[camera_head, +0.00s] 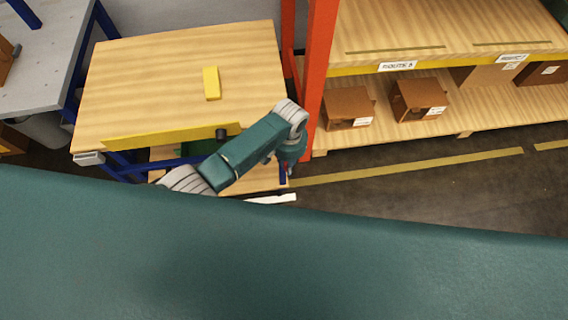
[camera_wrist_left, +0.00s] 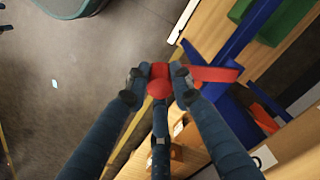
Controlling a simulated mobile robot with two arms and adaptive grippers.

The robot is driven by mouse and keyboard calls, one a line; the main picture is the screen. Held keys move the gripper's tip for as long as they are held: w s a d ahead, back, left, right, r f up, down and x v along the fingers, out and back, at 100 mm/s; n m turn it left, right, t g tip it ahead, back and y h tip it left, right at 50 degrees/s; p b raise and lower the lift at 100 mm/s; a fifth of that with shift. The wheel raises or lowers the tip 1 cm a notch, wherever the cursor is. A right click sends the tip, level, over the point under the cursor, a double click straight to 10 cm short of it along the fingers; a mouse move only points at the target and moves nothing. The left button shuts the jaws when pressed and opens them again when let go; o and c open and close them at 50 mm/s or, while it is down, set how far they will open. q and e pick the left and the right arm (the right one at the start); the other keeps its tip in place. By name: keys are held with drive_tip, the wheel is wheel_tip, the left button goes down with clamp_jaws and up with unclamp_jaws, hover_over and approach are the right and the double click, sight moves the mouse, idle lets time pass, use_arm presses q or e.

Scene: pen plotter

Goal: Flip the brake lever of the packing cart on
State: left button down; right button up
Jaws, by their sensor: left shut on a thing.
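The packing cart (camera_head: 140,75) has a wooden top with a yellow front edge and a blue frame. In the left wrist view the red brake lever (camera_wrist_left: 215,74) is a flat bar with a round knob, beside a blue post of the frame (camera_wrist_left: 228,45). My left gripper (camera_wrist_left: 160,85) is shut on the lever's knob end, its fingers on both sides of the knob. In the head view my left arm reaches down past the cart's front right corner; the gripper (camera_head: 287,165) is small there and the lever cannot be made out. My right gripper is not in view.
A yellow block (camera_head: 212,83) lies on the cart top. An orange upright (camera_head: 318,70) stands close to the right of my left arm. Behind it is a wooden shelf with brown boxes (camera_head: 348,107). The floor (camera_head: 450,185) at right is clear.

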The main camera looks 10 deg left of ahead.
use_arm(q)
drive_tip(key=shift+w+d+n, duration=0.25)
drive_tip(key=shift+d+n, duration=0.05)
drive_tip(key=c, duration=1.5)
unclamp_jaws()
wheel_tip(320, 180, up, 12)
drive_tip(key=shift+r, duration=0.1)
